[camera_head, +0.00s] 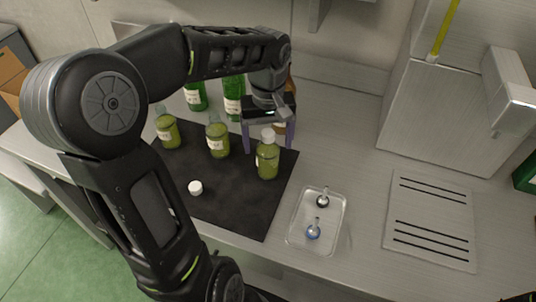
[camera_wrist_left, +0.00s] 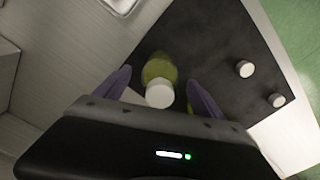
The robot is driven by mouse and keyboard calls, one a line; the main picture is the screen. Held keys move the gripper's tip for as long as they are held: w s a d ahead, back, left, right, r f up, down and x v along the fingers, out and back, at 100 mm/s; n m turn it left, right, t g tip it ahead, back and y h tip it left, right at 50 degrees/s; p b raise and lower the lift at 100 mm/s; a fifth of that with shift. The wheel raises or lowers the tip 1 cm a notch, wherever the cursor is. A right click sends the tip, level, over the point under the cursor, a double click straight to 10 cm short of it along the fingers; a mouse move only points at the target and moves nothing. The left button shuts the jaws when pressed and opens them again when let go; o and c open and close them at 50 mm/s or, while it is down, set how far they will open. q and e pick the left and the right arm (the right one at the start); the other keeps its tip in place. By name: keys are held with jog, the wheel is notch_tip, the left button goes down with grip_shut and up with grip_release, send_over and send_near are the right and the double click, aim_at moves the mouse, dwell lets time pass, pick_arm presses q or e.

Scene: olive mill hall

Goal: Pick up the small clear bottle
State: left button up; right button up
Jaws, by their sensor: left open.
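A small clear bottle (camera_head: 267,160) with yellow-green oil and a white cap stands upright near the right edge of the dark mat (camera_head: 238,205). My left gripper (camera_head: 268,146) is open, reaching over this bottle from behind. In the left wrist view the bottle (camera_wrist_left: 160,72) shows between the two purple fingers of my left gripper (camera_wrist_left: 158,77), with a gap on both sides. Two similar small bottles without white caps, one in the middle (camera_head: 218,141) and one at the left (camera_head: 168,132), stand further left. My right gripper is not in view.
Tall green bottles (camera_head: 234,108) and a brown bottle (camera_head: 291,92) stand behind, close to my left gripper. A loose white cap (camera_head: 195,187) lies on the mat; the wrist view shows two. A clear tray (camera_head: 336,225) with two small pourers lies right of the mat.

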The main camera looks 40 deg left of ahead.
pick_arm(q)
jog(key=shift+f, duration=0.75)
jog(key=shift+c, duration=0.2)
grip_shut()
dwell(0.5)
